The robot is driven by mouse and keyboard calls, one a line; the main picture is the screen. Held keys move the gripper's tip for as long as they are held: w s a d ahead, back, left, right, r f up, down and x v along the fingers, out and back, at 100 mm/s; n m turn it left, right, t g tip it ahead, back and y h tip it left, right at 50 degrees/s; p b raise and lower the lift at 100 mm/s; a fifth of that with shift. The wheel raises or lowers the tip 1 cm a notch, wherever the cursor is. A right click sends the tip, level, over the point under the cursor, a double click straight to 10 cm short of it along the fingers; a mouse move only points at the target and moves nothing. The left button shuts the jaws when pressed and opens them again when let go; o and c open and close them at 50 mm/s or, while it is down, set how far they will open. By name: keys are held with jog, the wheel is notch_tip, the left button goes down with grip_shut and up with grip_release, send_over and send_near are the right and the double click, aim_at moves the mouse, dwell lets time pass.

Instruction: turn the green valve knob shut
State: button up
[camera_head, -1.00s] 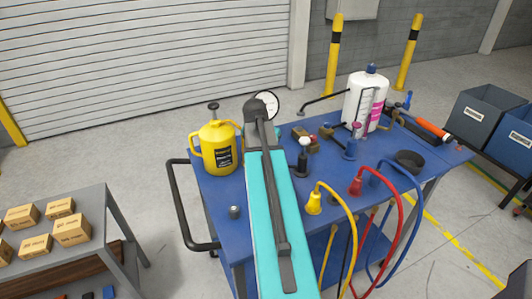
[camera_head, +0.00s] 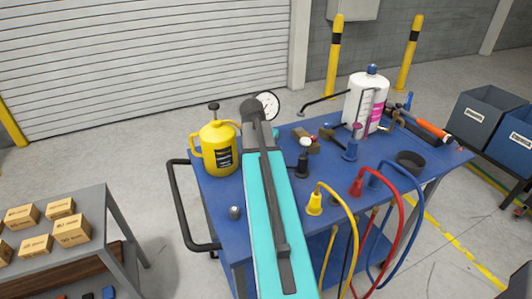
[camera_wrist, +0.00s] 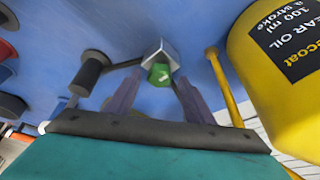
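The green valve knob (camera_wrist: 160,74) shows in the wrist view, just below a grey metal fitting (camera_wrist: 160,54) over the blue surface. My gripper (camera_wrist: 158,84) has its two fingers spread, one on each side of the knob in the picture. There are visible gaps between the fingers and the knob, and nothing is held. How far the fingertips reach along the knob I cannot tell. In the head view, the knob and the gripper fingers are hidden behind my turquoise arm.
A yellow oil can (camera_head: 218,148) stands close by, at the right in the wrist view (camera_wrist: 282,70). A dark cylinder (camera_wrist: 90,72) is to the left. The blue cart (camera_head: 215,187) also carries a pressure gauge (camera_head: 266,105), a white bottle (camera_head: 363,103) and coloured hoses (camera_head: 405,225).

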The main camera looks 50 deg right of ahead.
jog(key=shift+r, duration=0.1)
jog(key=b+v, duration=0.2)
jog(key=v, duration=1.1)
jog(key=shift+a+r+b, duration=0.2)
jog(key=shift+b, duration=0.2)
jog(key=shift+s, duration=0.25)
dwell(0.5)
